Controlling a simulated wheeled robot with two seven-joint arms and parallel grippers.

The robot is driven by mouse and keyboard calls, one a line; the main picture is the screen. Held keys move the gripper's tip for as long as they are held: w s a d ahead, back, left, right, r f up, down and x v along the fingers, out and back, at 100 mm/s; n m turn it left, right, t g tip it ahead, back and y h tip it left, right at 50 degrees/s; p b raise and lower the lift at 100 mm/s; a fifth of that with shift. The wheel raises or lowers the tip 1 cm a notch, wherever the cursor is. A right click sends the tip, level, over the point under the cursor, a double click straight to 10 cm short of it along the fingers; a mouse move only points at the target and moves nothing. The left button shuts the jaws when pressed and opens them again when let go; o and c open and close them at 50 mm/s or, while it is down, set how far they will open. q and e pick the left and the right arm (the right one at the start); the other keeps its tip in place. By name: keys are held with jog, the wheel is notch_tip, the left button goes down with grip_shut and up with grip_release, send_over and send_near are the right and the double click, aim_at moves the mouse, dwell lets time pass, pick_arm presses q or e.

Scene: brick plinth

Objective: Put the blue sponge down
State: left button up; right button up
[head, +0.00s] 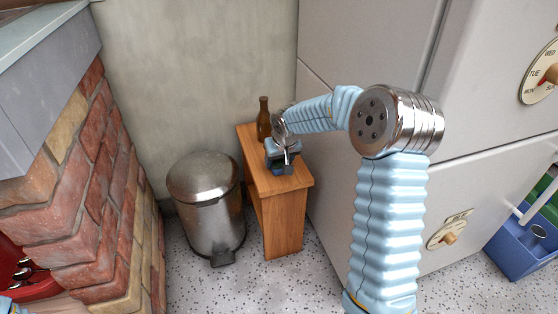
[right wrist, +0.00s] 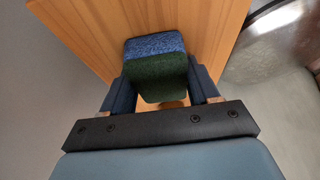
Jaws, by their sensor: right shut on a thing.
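The blue sponge (right wrist: 155,46) has a blue face and a dark green part (right wrist: 160,78) in the right wrist view. My right gripper (right wrist: 163,86) is shut on it, with one dark finger on each side. In the head view my right gripper (head: 282,158) is over the top of a narrow wooden stand (head: 289,184). There the sponge is hard to tell apart from the dark fingers. The wood lies behind the sponge in the wrist view; I cannot tell whether the sponge touches it. My left gripper is not in view.
A brown bottle (head: 263,118) stands at the back of the stand, close to my gripper. A metal pedal bin (head: 207,200) is left of the stand. A pale cabinet (head: 340,40) is to the right. A brick plinth (head: 85,190) is at far left. The stand's front top is bare.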

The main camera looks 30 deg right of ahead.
jog(key=o, duration=0.9)
jog(key=shift+f, duration=0.1)
jog(key=shift+r, duration=0.3)
jog(key=p+v, duration=0.1)
jog(key=v, duration=1)
jog(key=shift+s+r+p, duration=0.3)
jog(key=shift+r+p, duration=0.05)
